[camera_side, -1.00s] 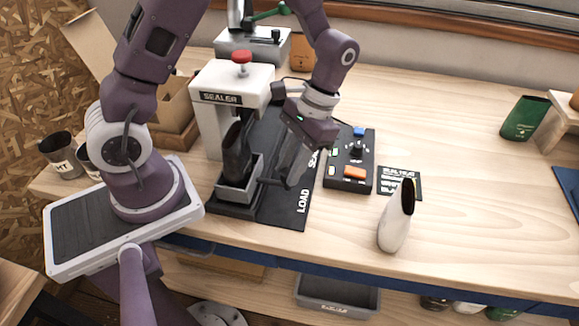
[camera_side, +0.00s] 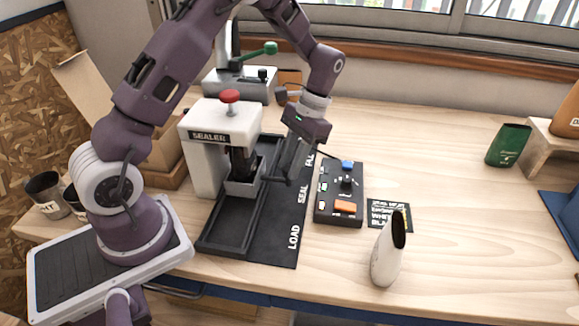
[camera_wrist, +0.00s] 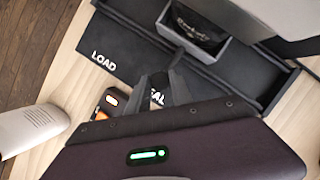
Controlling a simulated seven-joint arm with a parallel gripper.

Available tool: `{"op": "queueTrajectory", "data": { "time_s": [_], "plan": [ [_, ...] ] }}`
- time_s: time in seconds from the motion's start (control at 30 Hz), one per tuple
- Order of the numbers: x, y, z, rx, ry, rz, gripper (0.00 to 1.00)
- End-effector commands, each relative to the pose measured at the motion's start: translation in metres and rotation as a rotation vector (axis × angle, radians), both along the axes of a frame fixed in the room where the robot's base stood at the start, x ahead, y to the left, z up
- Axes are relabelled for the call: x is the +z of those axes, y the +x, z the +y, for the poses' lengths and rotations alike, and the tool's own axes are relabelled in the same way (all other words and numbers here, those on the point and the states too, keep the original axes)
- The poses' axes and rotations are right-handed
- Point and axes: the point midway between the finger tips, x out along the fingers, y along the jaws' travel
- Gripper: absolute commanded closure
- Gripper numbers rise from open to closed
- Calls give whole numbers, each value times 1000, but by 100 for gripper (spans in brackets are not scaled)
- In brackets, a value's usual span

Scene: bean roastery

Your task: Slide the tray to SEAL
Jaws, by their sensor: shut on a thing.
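The small grey tray (camera_side: 241,188) sits in the black track, beside the SEAL label and under the head of the white sealer (camera_side: 208,133). A dark bag (camera_side: 240,163) stands in it, its top hidden under the sealer head. In the wrist view the tray (camera_wrist: 208,50) and bag (camera_wrist: 198,28) show close up. My gripper (camera_side: 278,177) is at the tray's right side, shut on its side handle. In the wrist view my gripper's fingers (camera_wrist: 167,80) meet at the handle, which they partly hide.
The track's LOAD end (camera_side: 228,235) is empty. A control box (camera_side: 339,205) with an orange button stands right of the mat. The right tabletop is mostly clear.

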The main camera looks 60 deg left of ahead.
Motion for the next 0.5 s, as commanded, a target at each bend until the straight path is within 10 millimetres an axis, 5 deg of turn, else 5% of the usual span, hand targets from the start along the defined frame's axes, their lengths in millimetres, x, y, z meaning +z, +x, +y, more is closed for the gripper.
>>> {"op": "queueTrajectory", "data": {
  "time_s": [0.13,0.17,0.27,0.5],
  "plan": [
    [0,1,-1,-1,-1,-3,100],
    [0,1,-1,-1,-1,-3,72],
    [0,0,-1,-1,0,-2,52],
    [0,0,-1,0,0,0,52]
  ]
}}
